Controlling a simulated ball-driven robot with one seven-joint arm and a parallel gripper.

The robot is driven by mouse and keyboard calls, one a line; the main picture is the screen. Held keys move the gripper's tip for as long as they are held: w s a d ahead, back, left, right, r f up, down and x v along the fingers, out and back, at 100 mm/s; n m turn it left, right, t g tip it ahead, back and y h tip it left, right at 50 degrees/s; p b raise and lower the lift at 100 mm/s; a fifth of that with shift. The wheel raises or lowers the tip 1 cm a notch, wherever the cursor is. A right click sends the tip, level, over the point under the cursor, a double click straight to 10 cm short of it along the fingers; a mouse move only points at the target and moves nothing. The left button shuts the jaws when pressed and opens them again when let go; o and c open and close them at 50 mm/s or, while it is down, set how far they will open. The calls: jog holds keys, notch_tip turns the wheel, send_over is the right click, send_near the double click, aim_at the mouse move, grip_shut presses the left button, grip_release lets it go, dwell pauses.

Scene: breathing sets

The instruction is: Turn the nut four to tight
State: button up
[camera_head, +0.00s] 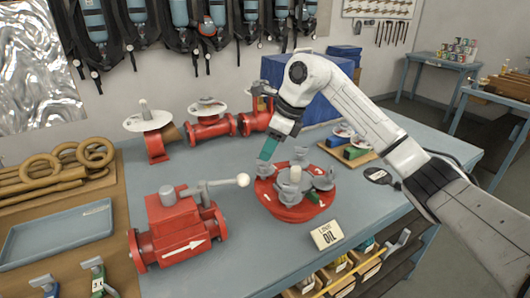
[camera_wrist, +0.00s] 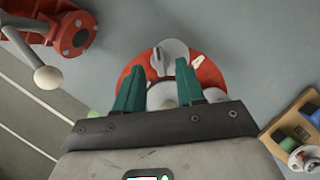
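A round red flange (camera_head: 288,210) lies on the grey bench, with several grey wing nuts and a pale centre post (camera_head: 295,175). It also shows in the wrist view (camera_wrist: 208,72). My gripper (camera_head: 265,158), with teal fingers, points down at the flange's left-hand wing nut (camera_head: 267,172). In the wrist view, my fingertips (camera_wrist: 160,66) are apart, and a grey wing nut (camera_wrist: 158,58) with an upright tab shows between and just beyond them. I cannot tell whether they touch it.
A red valve body (camera_head: 178,225) with a ball-ended lever (camera_head: 243,180) stands to the left. A "OIL" card (camera_head: 326,235) lies in front. Red pipe fittings (camera_head: 210,127) and a blue box (camera_head: 318,95) are behind. A small parts tray (camera_head: 352,153) is to the right.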

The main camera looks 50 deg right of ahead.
aim_at(265, 166)
jog(key=shift+x, duration=1.55)
grip_shut()
